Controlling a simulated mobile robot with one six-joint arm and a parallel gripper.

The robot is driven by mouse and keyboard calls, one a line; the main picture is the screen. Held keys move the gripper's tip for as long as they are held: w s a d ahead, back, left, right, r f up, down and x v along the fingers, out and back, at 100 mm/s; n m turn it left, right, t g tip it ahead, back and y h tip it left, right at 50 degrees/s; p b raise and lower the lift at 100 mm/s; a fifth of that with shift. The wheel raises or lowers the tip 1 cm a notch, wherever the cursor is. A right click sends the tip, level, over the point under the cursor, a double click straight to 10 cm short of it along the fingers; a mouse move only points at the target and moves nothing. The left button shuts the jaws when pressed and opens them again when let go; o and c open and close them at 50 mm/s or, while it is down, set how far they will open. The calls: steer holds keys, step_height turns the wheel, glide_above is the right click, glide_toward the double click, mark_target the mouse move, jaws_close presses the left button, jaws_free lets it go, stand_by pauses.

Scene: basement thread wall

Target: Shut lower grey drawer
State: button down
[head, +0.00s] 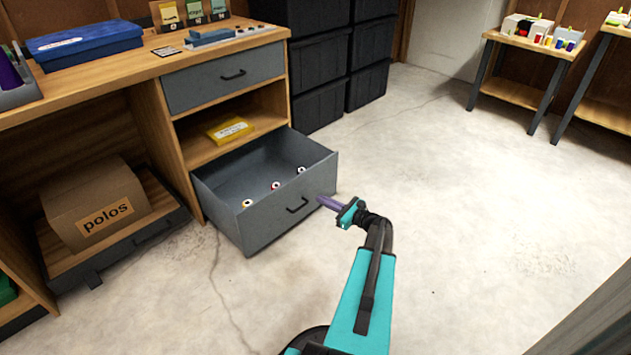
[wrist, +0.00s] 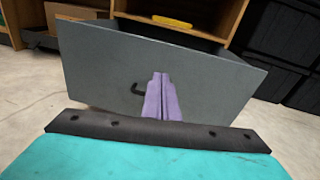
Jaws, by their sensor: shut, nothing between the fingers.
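The lower grey drawer (head: 272,224) stands pulled out from the wooden workbench in the head view. Several small spools lie inside it. Its front carries a dark handle (head: 298,205). In the wrist view the drawer front (wrist: 205,80) fills the middle, with the handle (wrist: 138,89) just left of the fingers. My gripper (head: 322,201) is shut and empty, its purple fingers pointing at the right part of the drawer front. The fingers also show in the wrist view (wrist: 161,78). I cannot tell whether the fingertips touch the front.
The upper grey drawer (head: 225,80) is closed above an open shelf with a yellow box (head: 230,129). Black crates (head: 319,106) stand right of the bench. A cardboard box (head: 95,203) sits at left. The concrete floor to the right is clear.

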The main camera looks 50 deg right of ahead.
steer(key=s+d+r+m+t+h, duration=0.1)
steer(key=s+d+r+m, duration=0.1)
steer(key=d, duration=0.3)
steer(key=shift+s+d+h, duration=0.3)
steer(key=shift+s+h, duration=0.1)
steer(key=shift+s, duration=0.3)
steer(key=shift+f, duration=0.1)
steer(key=b, duration=0.6)
glide_toward(308, 173)
steer(key=w, duration=0.5)
steer(key=shift+d+f, duration=0.2)
steer(key=shift+d, duration=0.05)
steer(key=shift+w+r, duration=0.15)
steer(key=shift+w, duration=0.6)
